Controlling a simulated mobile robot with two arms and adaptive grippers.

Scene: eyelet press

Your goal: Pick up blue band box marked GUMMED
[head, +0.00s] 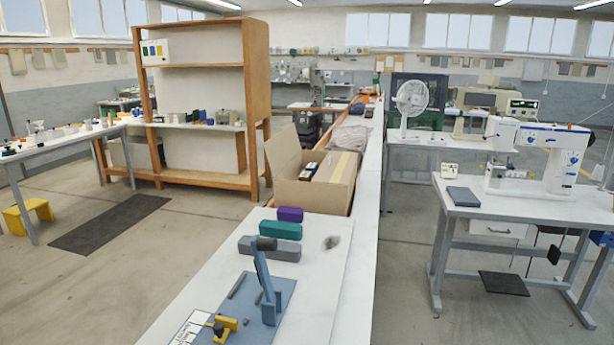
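I cannot make out a box with a blue band and the word GUMMED; any lettering at this distance is too small to read. Several small boxes and containers (224,118), some dark blue or green, stand on the middle shelf of the wooden shelf unit (258,75). An open cardboard carton (312,195) on the long white bench (366,200) holds items, among them a dark one with a pale end. Neither of my grippers is in the head view.
Purple (290,214), teal (281,230) and grey (268,249) blocks lie on the bench near a blue hand press (266,290). A sewing-machine table (535,212) stands right. A dark mat (110,224) and yellow stool (27,212) are on the floor left.

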